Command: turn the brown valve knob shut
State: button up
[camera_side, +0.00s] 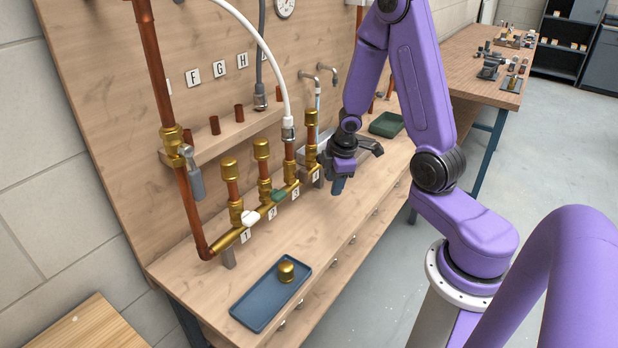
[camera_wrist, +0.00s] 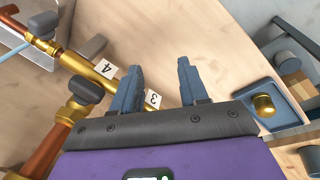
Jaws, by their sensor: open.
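My gripper (camera_side: 338,186) points down over the bench, just right of the end of the brass manifold marked 4. In the wrist view its two blue fingers (camera_wrist: 159,66) stand apart with nothing between them. Two dark grey-brown knobs show there, one at the upper left (camera_wrist: 43,24) near label 4 and one lower (camera_wrist: 85,88); both lie left of the fingers and apart from them. I cannot tell which is the brown valve knob. In the side view a white knob (camera_side: 250,218) and a green knob (camera_side: 279,195) sit on the manifold; no brown knob stands out.
A blue tray (camera_side: 246,309) with a brass cap (camera_side: 286,271) lies at the front of the bench. Upright capped pipes (camera_side: 231,185) and a white hose (camera_side: 285,100) rise from the manifold. A grey-handled valve (camera_side: 194,180) is on the tall copper pipe. Bench between manifold and tray is clear.

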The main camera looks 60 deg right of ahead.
aim_at(307, 176)
jog(key=shift+m+y, duration=0.4)
jog(key=shift+y, duration=0.5)
jog(key=s+d+f, duration=0.2)
jog(key=f, duration=0.1)
jog(key=s+d+f, duration=0.1)
jog(key=shift+s+d+f, duration=0.25)
jog(key=shift+s+f, duration=0.15)
jog(key=s+a+f+m+t+y, duration=0.1)
jog(key=s+a+m+t+y, duration=0.35)
jog(key=s+t, duration=0.3)
jog(key=a+r+m+t+h, duration=0.3)
jog(key=r+m+t+h, duration=0.1)
jog(key=t, duration=0.4)
notch_tip(307, 176, up, 3)
jog(key=shift+s+a+f+h, duration=0.15)
jog(key=shift+s+h, duration=0.2)
jog(key=shift+h, duration=0.3)
jog(key=shift+w, duration=0.1)
jog(key=shift+w, duration=8.55)
grip_shut()
